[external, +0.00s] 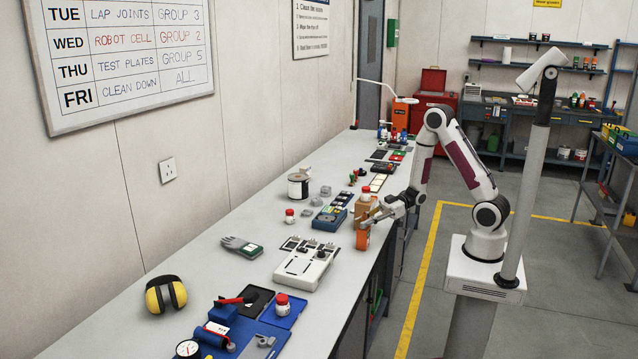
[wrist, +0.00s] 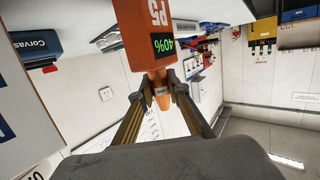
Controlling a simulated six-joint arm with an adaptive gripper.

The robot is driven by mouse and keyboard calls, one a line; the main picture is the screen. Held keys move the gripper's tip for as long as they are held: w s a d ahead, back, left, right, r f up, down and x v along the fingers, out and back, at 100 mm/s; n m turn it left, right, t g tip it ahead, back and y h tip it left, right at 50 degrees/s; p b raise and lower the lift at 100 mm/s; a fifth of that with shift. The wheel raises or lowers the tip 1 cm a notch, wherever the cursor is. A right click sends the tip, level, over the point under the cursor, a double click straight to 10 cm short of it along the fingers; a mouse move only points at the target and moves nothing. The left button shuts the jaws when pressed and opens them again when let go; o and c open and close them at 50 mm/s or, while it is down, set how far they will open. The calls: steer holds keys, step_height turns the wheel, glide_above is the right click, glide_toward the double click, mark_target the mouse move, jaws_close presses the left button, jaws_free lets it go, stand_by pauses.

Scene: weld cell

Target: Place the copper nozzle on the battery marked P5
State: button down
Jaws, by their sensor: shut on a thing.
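The battery marked P5 (wrist: 146,38) is orange with a green 40% display. It fills the top middle of the wrist view, which looks upside down. The copper nozzle (wrist: 162,101) is between my fingertips, and my gripper (wrist: 163,91) is shut on it. The nozzle lies right against or very close to the battery's top end; I cannot tell whether they touch. In the external view the orange battery (external: 362,238) stands near the bench's right edge, just below my gripper (external: 368,217). The nozzle cannot be made out there.
To the left are a blue case (external: 329,219) and a white device (external: 306,267). The bench (external: 226,285) has bare patches between things.

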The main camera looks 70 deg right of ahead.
steer(key=shift+f, duration=0.15)
steer(key=c, duration=1.9)
jaws_free()
steer(key=shift+s+d+r, duration=0.2)
steer(key=shift+d+r, duration=0.05)
steer(key=shift+d, duration=0.1)
steer(key=shift+v, duration=5.6)
